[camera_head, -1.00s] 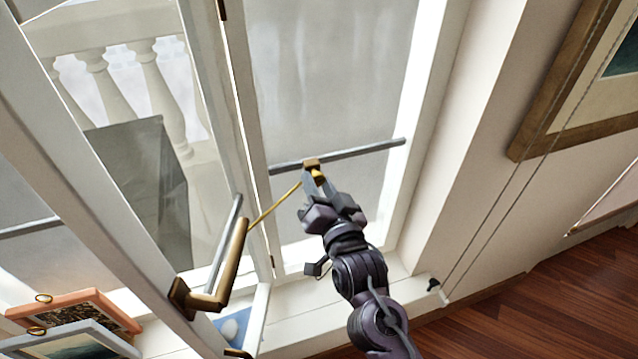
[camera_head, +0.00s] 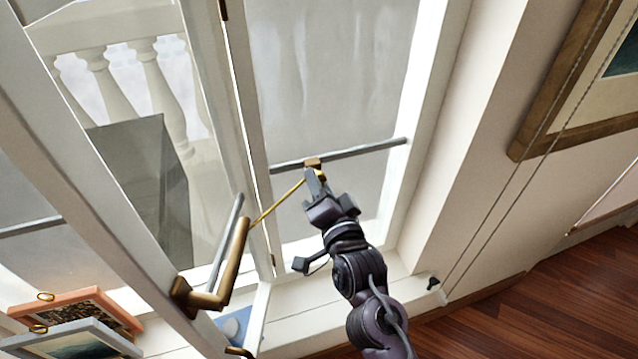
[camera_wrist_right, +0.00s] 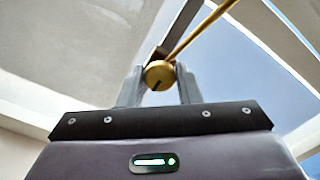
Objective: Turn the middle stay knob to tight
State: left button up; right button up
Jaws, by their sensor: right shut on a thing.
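The stay knob is a round brass knob (camera_wrist_right: 159,75) with a dark mark on its face, in the right wrist view. It sits between the two fingers of my right gripper (camera_wrist_right: 158,88), which is shut on it. In the head view, my right gripper (camera_head: 316,183) reaches up to the brass block (camera_head: 312,163) on the grey bar (camera_head: 365,150) across the window pane. The fingers largely hide the knob there. A thin brass rod (camera_head: 278,205) runs from the knob down left to the window frame. My left gripper is not in view.
A brass window handle (camera_head: 235,262) stands out on the open sash to the left. Framed pictures (camera_head: 85,310) lie at the lower left. A large framed picture (camera_head: 530,135) and cords hang on the right wall. Wood floor (camera_head: 540,305) is clear at the lower right.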

jog(key=o, duration=1)
jog(key=shift+c, duration=0.2)
jog(key=b+v, duration=0.2)
jog(key=v, duration=0.6)
